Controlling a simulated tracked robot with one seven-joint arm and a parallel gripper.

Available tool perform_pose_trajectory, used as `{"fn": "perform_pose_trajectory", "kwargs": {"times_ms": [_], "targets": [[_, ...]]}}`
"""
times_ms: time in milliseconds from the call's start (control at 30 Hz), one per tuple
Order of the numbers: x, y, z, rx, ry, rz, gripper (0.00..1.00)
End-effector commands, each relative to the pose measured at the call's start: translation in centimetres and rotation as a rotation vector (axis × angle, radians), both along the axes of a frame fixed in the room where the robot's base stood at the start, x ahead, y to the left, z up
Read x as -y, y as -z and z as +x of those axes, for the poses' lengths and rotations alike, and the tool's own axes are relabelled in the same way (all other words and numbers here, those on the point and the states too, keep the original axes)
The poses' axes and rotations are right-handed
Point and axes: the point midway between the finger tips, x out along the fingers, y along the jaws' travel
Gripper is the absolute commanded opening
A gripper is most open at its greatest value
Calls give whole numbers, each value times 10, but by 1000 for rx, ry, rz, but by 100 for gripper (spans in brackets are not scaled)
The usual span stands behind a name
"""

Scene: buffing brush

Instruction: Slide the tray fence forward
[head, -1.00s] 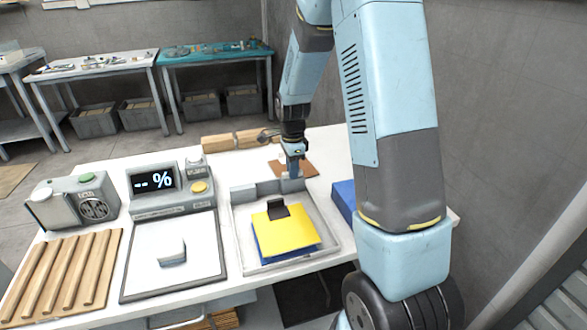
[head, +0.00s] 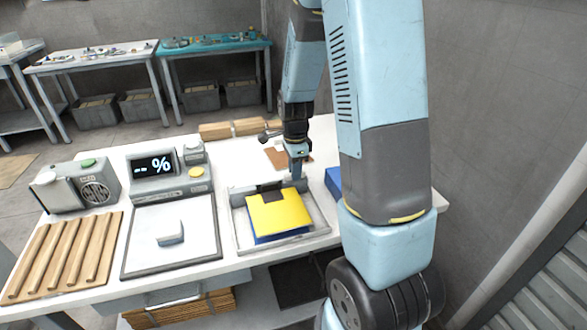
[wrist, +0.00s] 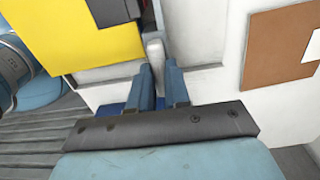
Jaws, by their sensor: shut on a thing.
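The grey tray (head: 237,232) lies on the white table. It holds a stack with a yellow sheet (head: 281,214) above blue and a dark tab at its back edge. The grey fence (head: 262,187) stands across the tray just behind the stack; whether they touch I cannot tell. My gripper (head: 297,174) points down at the fence's right end. In the wrist view my gripper (wrist: 159,66) is shut on an upright light grey post (wrist: 155,52), which looks like part of the fence. The yellow sheet (wrist: 85,35) is beside it, upper left.
A blue block (head: 333,181) lies right of the tray, partly behind my arm. A scale (head: 170,235) with a display and a slatted wooden rack (head: 65,256) stand to the left. A brown pad (head: 275,158) and wooden blocks (head: 232,128) lie behind the tray.

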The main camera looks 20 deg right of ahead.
Motion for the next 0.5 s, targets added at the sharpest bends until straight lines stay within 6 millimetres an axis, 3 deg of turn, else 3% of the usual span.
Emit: {"fn": "perform_pose_trajectory", "kwargs": {"times_ms": [67, 100, 333, 500], "targets": [[0, 0, 0, 0, 1, 1, 0], [0, 0, 0, 0, 1, 1, 20], [0, 0, 0, 0, 1, 0, 42], [0, 0, 0, 0, 1, 0, 43]]}}
